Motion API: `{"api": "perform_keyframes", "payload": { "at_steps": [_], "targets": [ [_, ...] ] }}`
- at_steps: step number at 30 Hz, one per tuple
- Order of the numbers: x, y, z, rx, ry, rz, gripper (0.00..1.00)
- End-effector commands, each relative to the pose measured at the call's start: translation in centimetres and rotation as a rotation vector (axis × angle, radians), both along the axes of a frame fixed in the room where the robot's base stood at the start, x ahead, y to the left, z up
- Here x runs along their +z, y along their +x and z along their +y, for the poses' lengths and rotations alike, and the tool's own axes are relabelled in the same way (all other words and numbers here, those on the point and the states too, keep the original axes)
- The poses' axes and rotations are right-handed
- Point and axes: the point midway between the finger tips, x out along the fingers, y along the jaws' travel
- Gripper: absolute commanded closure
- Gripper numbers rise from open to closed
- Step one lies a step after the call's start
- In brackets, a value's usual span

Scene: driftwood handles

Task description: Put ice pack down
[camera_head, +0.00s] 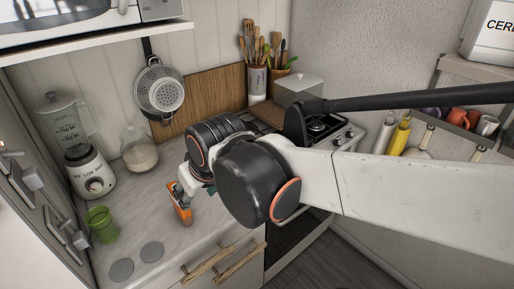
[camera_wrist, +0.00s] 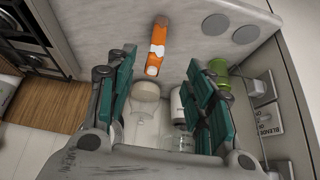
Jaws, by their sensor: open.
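The ice pack appears to be the orange piece with white patches (camera_head: 181,207), at the grey counter just below my gripper (camera_head: 187,184) in the head view. In the wrist view the ice pack (camera_wrist: 161,35) shows against the counter surface, just past the tips of my gripper (camera_wrist: 160,62). The two teal fingers stand wide apart, one on each side, with a gap between them and the pack. My gripper is open and holds nothing. My arm hides part of the counter behind it in the head view.
A green cup (camera_head: 101,224) and two grey discs (camera_head: 151,252) are near the counter's front left. A blender (camera_head: 90,170) and a glass jar (camera_head: 139,153) stand farther back. The stove (camera_head: 335,134) is to the right. Bare counter lies between the cup and the pack.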

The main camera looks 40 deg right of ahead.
Motion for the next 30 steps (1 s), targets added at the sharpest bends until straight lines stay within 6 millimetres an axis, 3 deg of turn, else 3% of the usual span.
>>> {"api": "perform_keyframes", "payload": {
  "at_steps": [3, 10, 23, 29, 30],
  "targets": [
    [0.5, -2.9, 0.0, 0.0, 0.0, -0.032, 0.52],
    [0.7, -5.9, 0.0, 0.001, 0.001, -0.072, 0.52],
    [0.7, -6.5, 0.0, 0.001, 0.001, -0.082, 0.52],
    [-1.5, -6.5, 0.0, 0.001, 0.001, -0.081, 0.52],
    [-2.1, -6.5, 0.0, 0.001, 0.001, -0.081, 0.56]
  ]
}}
